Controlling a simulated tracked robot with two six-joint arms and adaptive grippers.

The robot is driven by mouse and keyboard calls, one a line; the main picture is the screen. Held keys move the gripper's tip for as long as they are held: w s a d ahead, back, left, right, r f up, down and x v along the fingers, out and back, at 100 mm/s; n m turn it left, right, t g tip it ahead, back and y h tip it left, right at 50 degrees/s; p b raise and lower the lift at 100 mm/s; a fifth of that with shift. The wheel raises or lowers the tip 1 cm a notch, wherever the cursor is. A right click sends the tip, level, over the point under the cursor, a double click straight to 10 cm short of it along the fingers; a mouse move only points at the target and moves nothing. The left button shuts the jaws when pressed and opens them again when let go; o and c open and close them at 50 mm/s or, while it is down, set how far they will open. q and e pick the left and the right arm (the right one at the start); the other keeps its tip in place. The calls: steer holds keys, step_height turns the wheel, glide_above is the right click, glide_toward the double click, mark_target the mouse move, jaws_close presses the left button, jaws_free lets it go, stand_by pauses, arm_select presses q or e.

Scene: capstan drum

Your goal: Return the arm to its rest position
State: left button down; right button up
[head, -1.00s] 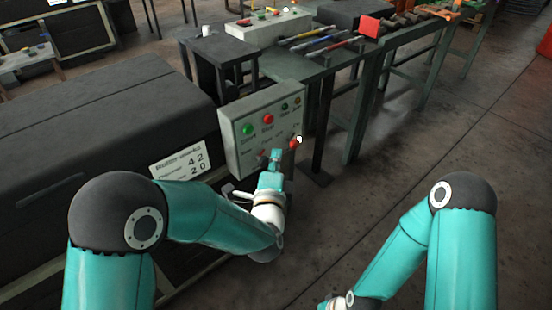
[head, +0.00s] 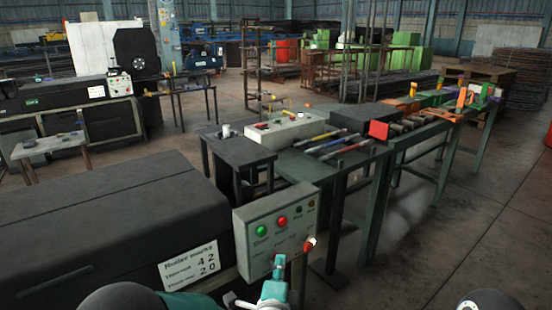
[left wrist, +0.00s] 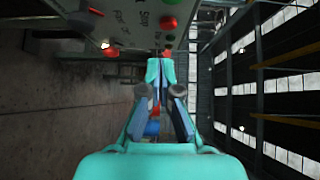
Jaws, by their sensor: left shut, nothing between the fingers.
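My left gripper (head: 279,262) is at the bottom of the head view, in front of the lower edge of a grey control box (head: 248,250). Its fingers are together with nothing between them. In the left wrist view the shut fingertips (left wrist: 160,66) are close to the box (left wrist: 130,30); I cannot tell whether they touch it. The box carries a green button (head: 261,230), a red button (head: 282,221) and a red knob with a pale tip (head: 309,244). My right gripper is out of view; only the top of a right arm joint shows at the bottom right.
A long black machine cover (head: 100,215) with a white label (head: 189,266) fills the left. Behind the box, a green bench (head: 312,168) holds coloured-handled tools, a white box (head: 285,129) and a red block (head: 379,130). The floor at right (head: 450,245) is clear.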

arm_select(q)
steer(key=a+f+n+g+y, duration=0.2)
steer(key=a+f+y, duration=0.1)
steer(key=a+f, duration=0.85)
steer(key=s+a+f+n+g, duration=0.3)
steer(key=s+a+f, duration=0.1)
steer(key=f, duration=0.3)
steer(key=s+a+f+n+g, duration=0.2)
steer(key=s+a+f+g, duration=0.15)
steer(key=s+f, duration=0.2)
steer(key=s+d+f+n+g+h, duration=0.2)
steer(key=s+f+n+g, duration=0.2)
steer(key=s+n, duration=0.45)
steer(key=s+d+f+n+g+h, duration=0.35)
steer(key=s+n+g, duration=0.2)
steer(key=s, duration=0.65)
step_height(320, 180, up, 16)
steer(key=t+p, duration=0.1)
steer(key=p, duration=1.5)
steer(key=shift+a+f+n+y, duration=0.15)
steer(key=shift+a+n+y, duration=0.15)
steer(key=shift+y, duration=0.15)
